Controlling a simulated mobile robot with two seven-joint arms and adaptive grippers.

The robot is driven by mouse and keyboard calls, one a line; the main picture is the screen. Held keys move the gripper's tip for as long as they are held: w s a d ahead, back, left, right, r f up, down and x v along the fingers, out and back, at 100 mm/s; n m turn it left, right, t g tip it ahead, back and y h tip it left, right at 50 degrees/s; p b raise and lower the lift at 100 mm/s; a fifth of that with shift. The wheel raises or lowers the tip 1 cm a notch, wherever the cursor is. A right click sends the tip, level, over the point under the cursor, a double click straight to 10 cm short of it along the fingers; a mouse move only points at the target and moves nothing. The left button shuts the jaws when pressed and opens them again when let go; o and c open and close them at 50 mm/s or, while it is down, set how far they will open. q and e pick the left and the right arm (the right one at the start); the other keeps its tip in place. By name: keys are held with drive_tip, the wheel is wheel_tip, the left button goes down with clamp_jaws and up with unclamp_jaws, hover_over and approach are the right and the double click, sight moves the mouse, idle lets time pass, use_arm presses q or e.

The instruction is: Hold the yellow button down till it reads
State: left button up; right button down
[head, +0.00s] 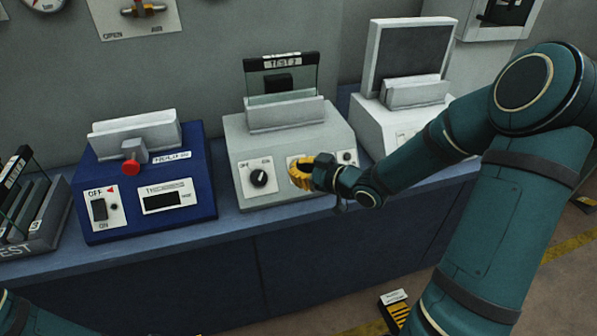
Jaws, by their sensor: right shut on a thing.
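The grey instrument (242,140) stands mid-bench. A yellow ridged piece, which I take as the yellow button (299,174), shows at its front panel. My right gripper (316,173) is shut at this yellow piece, coming from the right. The gripper hides much of the button, so I cannot tell how far in it is pressed. A clear plate labelled TEST 2 (282,72) stands in the instrument's top slot. My left gripper is out of view.
A blue instrument (200,166) with a red knob (131,167), a switch and a display stands at left. A white instrument (371,120) with a dark screen is behind my right arm. A rack of plates (48,228) is at far left. The bench's front edge runs below.

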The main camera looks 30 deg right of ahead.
drive_tip(key=shift+w+d+f+b, duration=0.2)
drive_tip(key=shift+w+f+b, duration=0.1)
drive_tip(key=shift+w+f, duration=0.4)
drive_tip(key=shift+w+d+f+b, duration=0.15)
drive_tip(key=shift+w+f+b, duration=0.25)
drive_tip(key=shift+w, duration=0.4)
drive_tip(key=shift+w+f, duration=0.1)
drive_tip(key=shift+f, duration=0.05)
idle(0.3)
drive_tip(key=shift+w+d+f, duration=0.1)
drive_tip(key=shift+w+f, duration=0.1)
drive_tip(key=shift+w, duration=0.05)
drive_tip(key=shift+w+f, duration=0.25)
drive_tip(key=shift+w, duration=0.05)
idle(0.9)
drive_tip(key=shift+s+r, duration=0.1)
drive_tip(key=shift+r, duration=0.05)
idle(1.5)
drive_tip(key=shift+s+r+p, duration=0.3)
drive_tip(key=shift+s+r, duration=0.1)
drive_tip(key=shift+s, duration=0.15)
